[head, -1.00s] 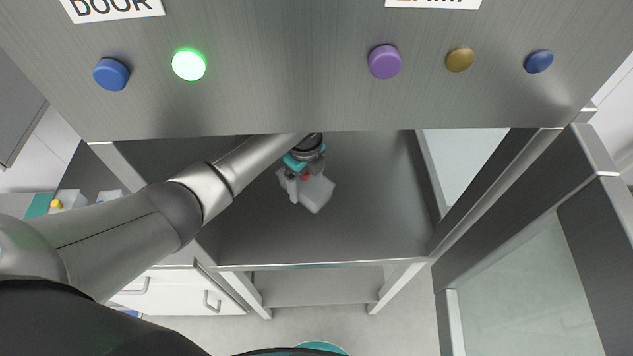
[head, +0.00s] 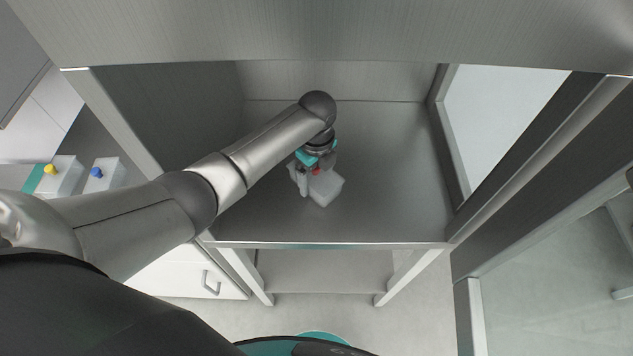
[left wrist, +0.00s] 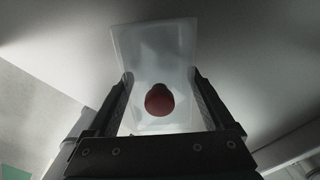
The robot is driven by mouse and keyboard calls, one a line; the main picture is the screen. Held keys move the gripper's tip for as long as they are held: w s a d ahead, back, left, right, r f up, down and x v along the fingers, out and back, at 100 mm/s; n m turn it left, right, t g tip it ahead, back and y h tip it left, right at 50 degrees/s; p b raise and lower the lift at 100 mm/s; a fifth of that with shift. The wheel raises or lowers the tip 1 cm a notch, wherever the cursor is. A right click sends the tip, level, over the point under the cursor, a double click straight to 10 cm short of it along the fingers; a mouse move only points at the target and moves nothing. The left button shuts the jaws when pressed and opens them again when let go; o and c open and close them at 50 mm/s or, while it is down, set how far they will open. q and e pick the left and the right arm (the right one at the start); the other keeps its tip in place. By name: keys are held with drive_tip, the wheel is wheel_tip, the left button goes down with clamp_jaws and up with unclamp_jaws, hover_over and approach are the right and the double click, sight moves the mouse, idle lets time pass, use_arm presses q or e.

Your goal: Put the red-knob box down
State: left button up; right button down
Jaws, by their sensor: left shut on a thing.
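The red-knob box is a white box (head: 325,188) inside the steel cabinet, low over its floor (head: 385,190) in the head view. I cannot tell for sure whether it touches the floor. My left gripper (head: 308,176) reaches in from the left and is shut on the box from above. In the left wrist view the white box (left wrist: 155,50) lies between the two dark fingers (left wrist: 158,112), with its round red knob (left wrist: 159,100) facing the camera. My right gripper does not show.
The cabinet's side walls and top panel (head: 330,30) surround my arm. An open door (head: 560,190) stands at the right. A yellow-knob box (head: 62,176) and a blue-knob box (head: 105,172) stand outside on the left. The cabinet floor around the held box is clear.

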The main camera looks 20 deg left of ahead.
use_arm(q)
drive_tip(key=shift+f, duration=0.1)
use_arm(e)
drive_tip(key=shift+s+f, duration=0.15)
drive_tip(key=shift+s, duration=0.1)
use_arm(q)
drive_tip(key=shift+f, duration=0.15)
drive_tip(key=o, duration=1.1)
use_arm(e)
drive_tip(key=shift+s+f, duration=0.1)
use_arm(q)
wheel_tip(320, 180, up, 9)
drive_tip(key=p, duration=0.9)
drive_tip(key=shift+r, duration=1.6)
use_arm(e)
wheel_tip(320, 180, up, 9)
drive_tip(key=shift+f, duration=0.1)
